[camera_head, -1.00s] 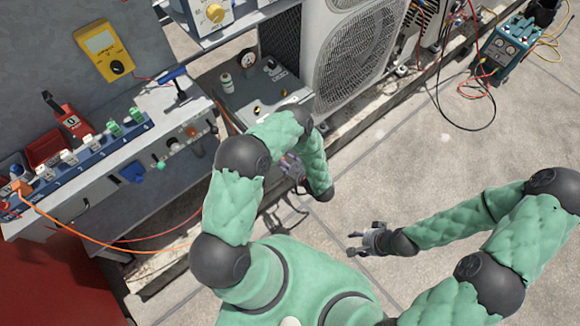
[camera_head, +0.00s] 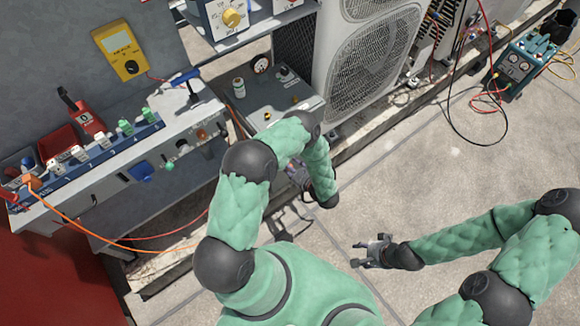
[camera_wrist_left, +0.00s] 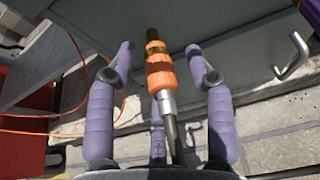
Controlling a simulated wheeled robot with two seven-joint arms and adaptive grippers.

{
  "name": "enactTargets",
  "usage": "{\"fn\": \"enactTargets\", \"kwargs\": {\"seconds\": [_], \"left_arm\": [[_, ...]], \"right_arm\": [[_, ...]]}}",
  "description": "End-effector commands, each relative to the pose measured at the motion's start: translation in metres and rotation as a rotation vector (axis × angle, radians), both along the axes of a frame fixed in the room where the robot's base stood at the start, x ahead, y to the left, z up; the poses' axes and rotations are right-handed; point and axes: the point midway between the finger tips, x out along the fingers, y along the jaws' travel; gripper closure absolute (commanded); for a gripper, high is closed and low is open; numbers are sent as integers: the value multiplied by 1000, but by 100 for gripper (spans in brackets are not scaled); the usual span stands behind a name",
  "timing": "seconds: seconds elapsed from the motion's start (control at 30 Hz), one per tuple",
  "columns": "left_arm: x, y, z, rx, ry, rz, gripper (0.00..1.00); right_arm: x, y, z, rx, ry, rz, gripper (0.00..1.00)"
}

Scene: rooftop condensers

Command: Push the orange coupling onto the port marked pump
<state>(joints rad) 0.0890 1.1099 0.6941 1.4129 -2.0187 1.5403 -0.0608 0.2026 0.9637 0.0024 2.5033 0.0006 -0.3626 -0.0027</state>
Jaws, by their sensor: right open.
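The orange coupling (camera_wrist_left: 159,73) shows in the left wrist view, with a brass tip pointing away from me and a grey stem and hose behind it. My left gripper (camera_wrist_left: 160,48) has its purple fingers apart on both sides of the coupling, with gaps visible. In the head view my left gripper (camera_head: 298,174) hangs beside the grey bench unit, partly hidden by my arm, and I cannot make out the coupling there. My right gripper (camera_head: 362,253) is open and empty over the paving. No port marked pump can be read in either view.
A blue rack (camera_head: 95,160) with several fittings lines the left bench. A yellow meter (camera_head: 120,50) is on the panel. A white condenser (camera_head: 365,70) stands at the back, and a teal gauge box (camera_head: 515,67) at far right. A metal hook (camera_wrist_left: 293,57) shows in the wrist view.

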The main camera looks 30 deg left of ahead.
Motion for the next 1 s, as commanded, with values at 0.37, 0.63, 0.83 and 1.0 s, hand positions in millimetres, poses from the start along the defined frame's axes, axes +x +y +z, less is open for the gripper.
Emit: {"fn": "enactTargets", "kwargs": {"seconds": [0.37, 0.63, 0.83, 1.0], "left_arm": [[-4, -8, 3, -2, 3, -2, 47], [-18, -43, 20, -2, 4, -6, 47], [-29, -70, 32, -2, 3, -4, 47], [-35, -86, 38, -2, 4, -2, 47]], "right_arm": [[0, 0, 4, 0, 0, 0, 47], [0, 0, 19, 0, 0, 0, 47], [0, 0, 29, 0, 0, 0, 47], [0, 0, 34, 0, 0, 0, 47]]}}
